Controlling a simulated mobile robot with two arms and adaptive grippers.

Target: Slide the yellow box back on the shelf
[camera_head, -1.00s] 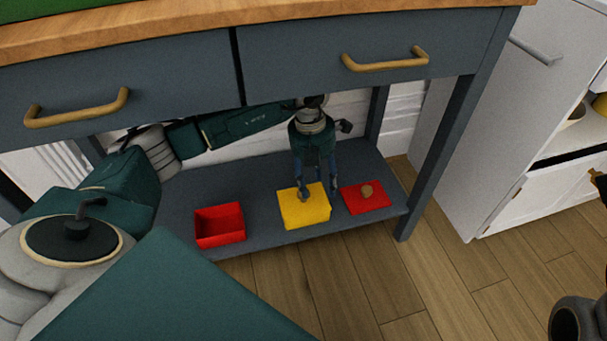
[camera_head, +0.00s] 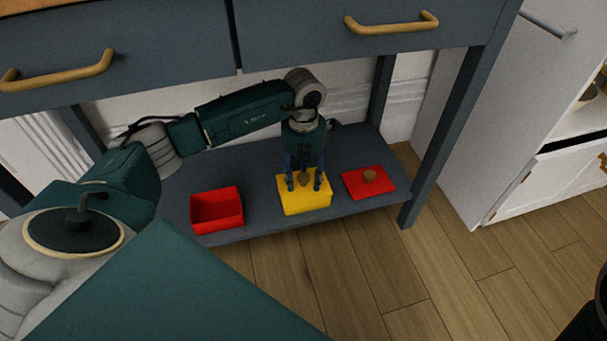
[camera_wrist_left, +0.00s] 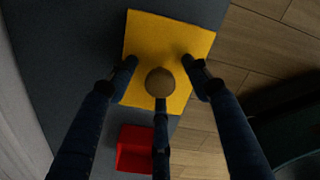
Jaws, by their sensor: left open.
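The yellow box (camera_head: 305,204) sits on the dark grey lower shelf (camera_head: 262,218), its front side at about the shelf's front edge. A round brown knob (camera_head: 305,178) is on its top; in the left wrist view the knob (camera_wrist_left: 160,81) is near the middle of the yellow top (camera_wrist_left: 165,38). My left gripper (camera_head: 304,183) points down over the box. It is open, with its fingers spread around the knob, and I see no finger pressing on it. The fingers (camera_wrist_left: 160,85) hide parts of the box. My right gripper is not in view.
An open red box (camera_head: 217,211) stands left of the yellow one. A red box with a brown knob (camera_head: 368,183) stands to its right. The drawers (camera_head: 300,35) hang above the shelf, and a table leg (camera_head: 443,140) stands at the right. Wooden floor (camera_head: 330,270) lies in front.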

